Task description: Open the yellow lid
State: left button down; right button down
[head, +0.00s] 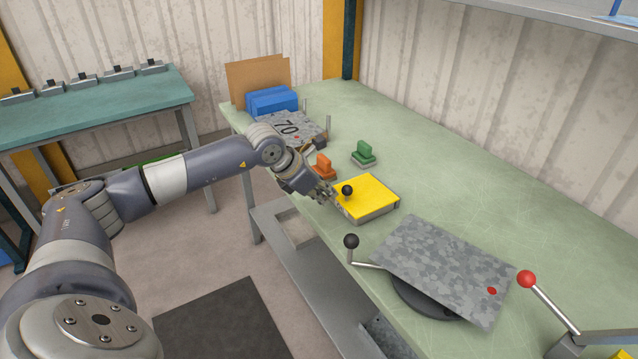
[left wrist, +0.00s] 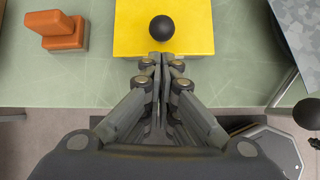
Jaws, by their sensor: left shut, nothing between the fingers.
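The yellow lid (head: 372,192) lies flat and closed on a low box on the green table, with a black ball knob (head: 347,190) near its left edge. In the left wrist view the yellow lid (left wrist: 188,25) is at the top centre, with its black knob (left wrist: 162,29) just ahead of my fingertips. My left gripper (head: 331,196) is at the near left edge of the lid, its fingers together and empty. In the left wrist view my left gripper (left wrist: 158,58) overlaps the lid's edge. I cannot tell whether it touches the lid. My right gripper is not in view.
An orange stamp-like block (head: 324,167) and a green one (head: 363,153) stand behind the box. A grey metal sheet (head: 440,262) lies on a dark disc in front. Levers with a black ball (head: 351,241) and a red ball (head: 526,279) stick up nearby.

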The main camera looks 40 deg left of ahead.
pick_arm(q)
jog(key=shift+p+x, duration=0.3)
jog(key=shift+x, duration=1.6)
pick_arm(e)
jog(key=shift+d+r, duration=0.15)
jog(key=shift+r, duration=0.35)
pick_arm(q)
jog(key=shift+r, duration=0.1)
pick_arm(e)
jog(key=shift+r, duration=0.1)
